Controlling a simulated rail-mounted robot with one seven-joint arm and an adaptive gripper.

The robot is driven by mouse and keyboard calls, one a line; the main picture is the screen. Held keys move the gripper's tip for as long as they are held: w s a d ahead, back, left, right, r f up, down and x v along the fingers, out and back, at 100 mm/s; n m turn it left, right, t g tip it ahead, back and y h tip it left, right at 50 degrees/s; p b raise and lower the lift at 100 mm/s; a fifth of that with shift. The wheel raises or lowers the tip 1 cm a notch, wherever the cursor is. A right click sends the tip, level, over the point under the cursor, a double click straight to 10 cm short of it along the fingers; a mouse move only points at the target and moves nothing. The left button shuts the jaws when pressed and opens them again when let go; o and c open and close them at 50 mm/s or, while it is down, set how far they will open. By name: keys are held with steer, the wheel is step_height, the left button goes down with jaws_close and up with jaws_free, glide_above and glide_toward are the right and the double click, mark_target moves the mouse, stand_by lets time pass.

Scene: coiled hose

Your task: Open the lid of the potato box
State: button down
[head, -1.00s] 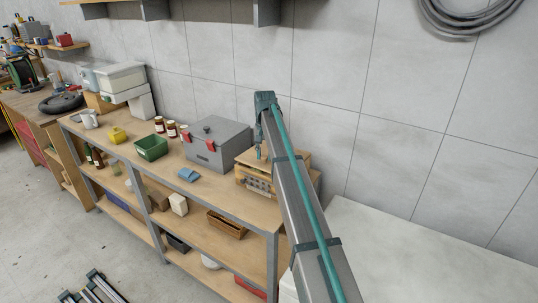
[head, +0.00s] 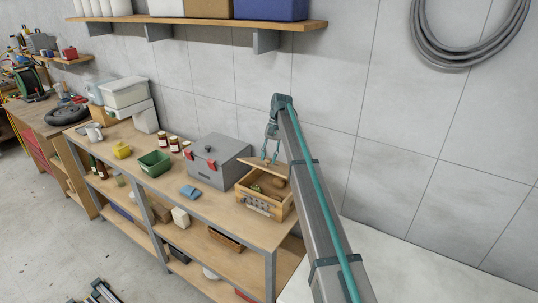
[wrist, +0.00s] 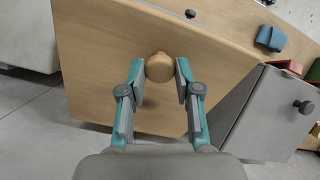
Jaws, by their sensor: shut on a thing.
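The wooden potato box (head: 256,200) stands at the right end of the workbench, its inside showing, with brownish potatoes (head: 257,188) in it. Its lid (head: 252,161) is raised at the back of the box. In the wrist view the lid (wrist: 95,70) is a broad pale wooden panel with a round wooden knob (wrist: 159,67). My gripper (head: 272,159) is above the box by the lid. In the wrist view my gripper (wrist: 160,80) has its fingers shut on the knob from both sides. Whether the lid still joins the box is not clear.
A grey toolbox (head: 210,168) with red latches stands close left of the box, with a blue cloth (head: 190,192) in front. A green bin (head: 155,163) and jars are farther left. A wall shelf (head: 210,21) hangs above. A pale surface (head: 400,262) at right is clear.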

steer(key=shift+w, duration=0.1)
steer(key=c, duration=0.8)
jaws_free()
steer(key=shift+d+f, duration=0.1)
